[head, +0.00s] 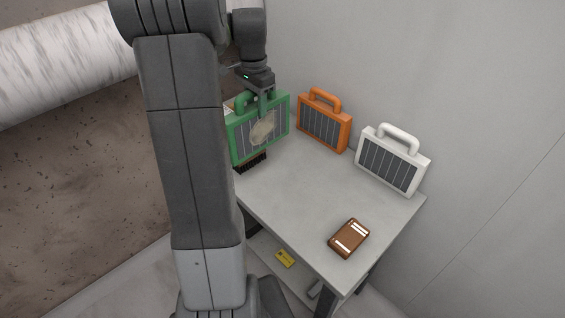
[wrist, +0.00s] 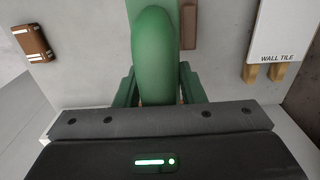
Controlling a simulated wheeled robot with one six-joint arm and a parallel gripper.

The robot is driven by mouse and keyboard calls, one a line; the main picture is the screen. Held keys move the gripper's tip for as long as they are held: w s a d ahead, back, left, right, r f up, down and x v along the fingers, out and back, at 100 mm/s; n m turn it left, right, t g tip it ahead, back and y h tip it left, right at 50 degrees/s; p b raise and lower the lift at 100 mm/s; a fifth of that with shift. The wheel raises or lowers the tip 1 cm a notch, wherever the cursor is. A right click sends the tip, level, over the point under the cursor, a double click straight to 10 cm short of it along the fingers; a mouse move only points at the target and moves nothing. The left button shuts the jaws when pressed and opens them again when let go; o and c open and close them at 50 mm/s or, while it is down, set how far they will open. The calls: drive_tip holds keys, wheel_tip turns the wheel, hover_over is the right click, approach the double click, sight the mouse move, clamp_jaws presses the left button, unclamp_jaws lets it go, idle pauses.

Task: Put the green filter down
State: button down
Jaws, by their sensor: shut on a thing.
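The green filter (head: 243,142) is an upright framed panel with grey slats and a beige stain on its face. It is at the back left of the grey table (head: 306,190). My gripper (head: 263,104) is shut on its top handle. In the wrist view the green handle (wrist: 153,50) runs up between the fingers of my gripper (wrist: 155,98). My arm covers the filter's left side in the head view. I cannot tell whether its lower edge touches the table or hangs just above it.
An orange filter (head: 324,127) and a white filter (head: 391,164) stand along the wall. A brown box (head: 349,238) lies near the front. A dark bristled thing (head: 251,163) is below the green filter. A wall tile pack (wrist: 284,35) is close by. The table's middle is clear.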

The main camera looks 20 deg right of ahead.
sight(259, 137)
drive_tip(key=shift+w+f+b, duration=0.1)
drive_tip(key=shift+f+b, duration=0.35)
drive_tip(key=shift+f, duration=0.45)
wheel_tip(259, 137, down, 10)
drive_tip(key=shift+r+p, duration=0.1)
drive_tip(key=shift+p, duration=0.3)
drive_tip(key=c, duration=0.9)
unclamp_jaws()
drive_tip(key=shift+f, duration=0.2)
wheel_tip(259, 137, up, 12)
drive_tip(key=shift+r, duration=0.15)
